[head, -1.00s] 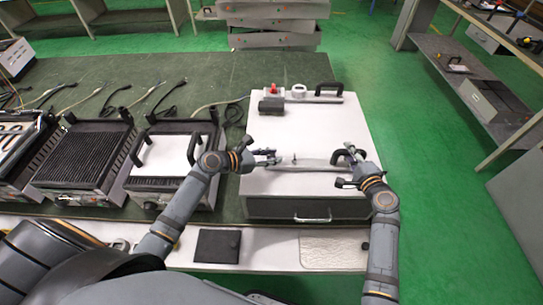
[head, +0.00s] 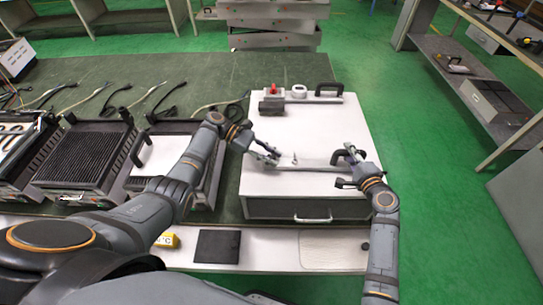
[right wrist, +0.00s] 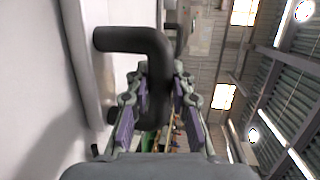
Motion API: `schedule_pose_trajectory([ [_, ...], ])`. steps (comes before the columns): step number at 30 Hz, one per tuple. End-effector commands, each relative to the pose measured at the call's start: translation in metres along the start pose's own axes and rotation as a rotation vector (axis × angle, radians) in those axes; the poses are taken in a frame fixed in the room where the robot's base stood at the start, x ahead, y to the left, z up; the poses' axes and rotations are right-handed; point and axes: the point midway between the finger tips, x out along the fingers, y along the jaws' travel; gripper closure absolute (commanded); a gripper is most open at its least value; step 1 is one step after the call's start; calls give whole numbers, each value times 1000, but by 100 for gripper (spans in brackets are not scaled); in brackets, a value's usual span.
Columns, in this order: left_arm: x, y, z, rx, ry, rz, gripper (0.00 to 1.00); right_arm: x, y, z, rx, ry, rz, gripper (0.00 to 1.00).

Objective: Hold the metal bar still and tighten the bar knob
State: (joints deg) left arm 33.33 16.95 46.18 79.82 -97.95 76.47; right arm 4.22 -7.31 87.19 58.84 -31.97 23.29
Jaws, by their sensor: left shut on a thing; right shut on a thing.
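The metal bar (head: 315,162) lies flat across the top of the white box. A black handle (head: 340,155) stands at its right end and shows large in the right wrist view (right wrist: 150,45). My right gripper (head: 350,168) is shut on this handle, with its fingers on both sides of it in the right wrist view (right wrist: 158,110). My left gripper (head: 272,156) is at the bar's left end, reaching in from the upper left. It is shut on what appears to be the bar knob, which its fingers hide. A small upright pin (head: 294,159) stands just right of it.
The white box (head: 310,125) has a drawer handle in front and a red button, small parts and another black handle at its back edge. Grill units (head: 85,160) stand to the left. A black pad (head: 217,246) and a yellow meter (head: 172,241) lie in front.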

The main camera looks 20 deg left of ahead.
Motion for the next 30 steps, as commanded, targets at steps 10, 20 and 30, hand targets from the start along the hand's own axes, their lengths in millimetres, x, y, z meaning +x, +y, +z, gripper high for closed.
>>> schedule_pose_trajectory([
  [10, 0, -2, -3, 31, 5, -92, 100, 0, -1, -1, -2, 1, -2, 100],
  [20, 1, -4, -4, 32, 2, -106, 100, 0, -1, -1, -2, 3, -3, 100],
  [30, 0, -3, -2, 33, 1, -104, 48, 0, -1, -1, -2, 3, -3, 100],
])
